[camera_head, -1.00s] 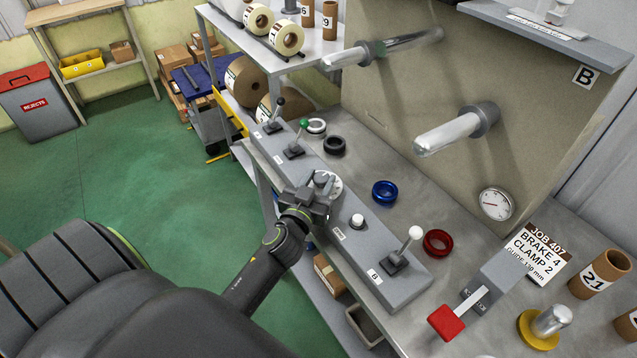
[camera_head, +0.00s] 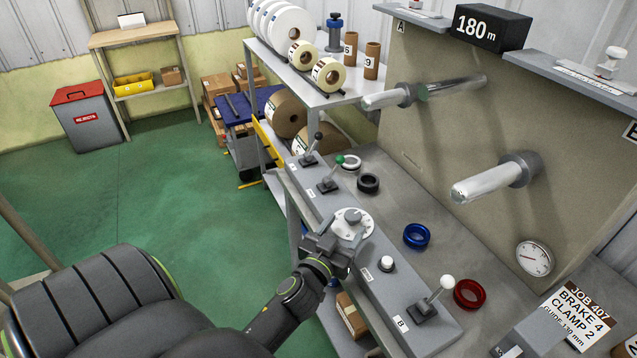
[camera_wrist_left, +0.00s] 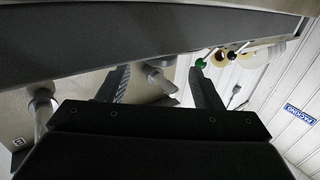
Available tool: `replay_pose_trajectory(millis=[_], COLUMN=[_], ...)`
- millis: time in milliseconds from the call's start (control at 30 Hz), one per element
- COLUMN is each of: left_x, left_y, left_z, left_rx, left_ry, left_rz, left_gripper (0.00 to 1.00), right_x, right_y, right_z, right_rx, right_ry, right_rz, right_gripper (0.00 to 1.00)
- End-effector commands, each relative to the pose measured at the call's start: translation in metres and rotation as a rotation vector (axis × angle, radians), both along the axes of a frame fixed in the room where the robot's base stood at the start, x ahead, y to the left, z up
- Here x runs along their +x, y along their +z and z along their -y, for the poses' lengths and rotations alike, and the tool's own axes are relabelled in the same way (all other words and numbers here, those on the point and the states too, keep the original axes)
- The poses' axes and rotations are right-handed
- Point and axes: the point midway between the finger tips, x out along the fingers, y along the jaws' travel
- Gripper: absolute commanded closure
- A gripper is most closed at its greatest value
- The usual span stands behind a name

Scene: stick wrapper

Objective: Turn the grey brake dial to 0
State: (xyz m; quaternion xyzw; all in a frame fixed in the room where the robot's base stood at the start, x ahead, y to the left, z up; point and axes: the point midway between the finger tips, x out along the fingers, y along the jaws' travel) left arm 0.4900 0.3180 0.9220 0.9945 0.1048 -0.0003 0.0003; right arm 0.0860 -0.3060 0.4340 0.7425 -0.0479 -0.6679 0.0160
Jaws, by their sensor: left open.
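The grey brake dial (camera_head: 352,222) is a grey knob on a pale round plate, set on the long grey control panel in the head view. My left gripper (camera_head: 328,244) is just in front of and to the lower left of the dial, and a gap is hard to judge. Its two fingers stand apart with nothing between them in the left wrist view (camera_wrist_left: 162,88). The dial does not show clearly in the wrist view. The dial's marks are too small to read. My right gripper is not in view.
The panel also carries a green-knobbed lever (camera_head: 337,162), a black lever (camera_head: 316,140), a white button (camera_head: 387,263) and a white-knobbed lever (camera_head: 445,284). Blue (camera_head: 416,236) and red rings (camera_head: 469,293) lie behind it. A job card (camera_head: 577,312) reads BRAKE 4, CLAMP 2.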

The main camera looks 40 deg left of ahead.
Motion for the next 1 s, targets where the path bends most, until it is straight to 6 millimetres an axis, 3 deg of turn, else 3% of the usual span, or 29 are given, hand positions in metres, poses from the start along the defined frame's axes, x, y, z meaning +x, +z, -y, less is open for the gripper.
replay_pose_trajectory(millis=[300, 600, 800, 1000], left_x=[-0.065, -0.114, -0.129, -0.133], left_y=[-0.002, -0.001, 0.0, 0.001], left_z=[0.013, 0.024, 0.027, 0.028], left_rx=[-0.003, -0.001, -0.001, 0.0], left_ry=[0.002, 0.002, 0.001, 0.0], left_rz=[-0.003, -0.002, 0.0, 0.002], left_gripper=[0.41, 0.41, 0.41, 0.41], right_x=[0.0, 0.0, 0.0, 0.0], right_y=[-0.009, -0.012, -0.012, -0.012], right_z=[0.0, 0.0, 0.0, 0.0], right_rx=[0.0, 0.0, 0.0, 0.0], right_ry=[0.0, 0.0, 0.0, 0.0], right_rz=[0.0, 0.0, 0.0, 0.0], right_gripper=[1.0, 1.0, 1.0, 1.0])
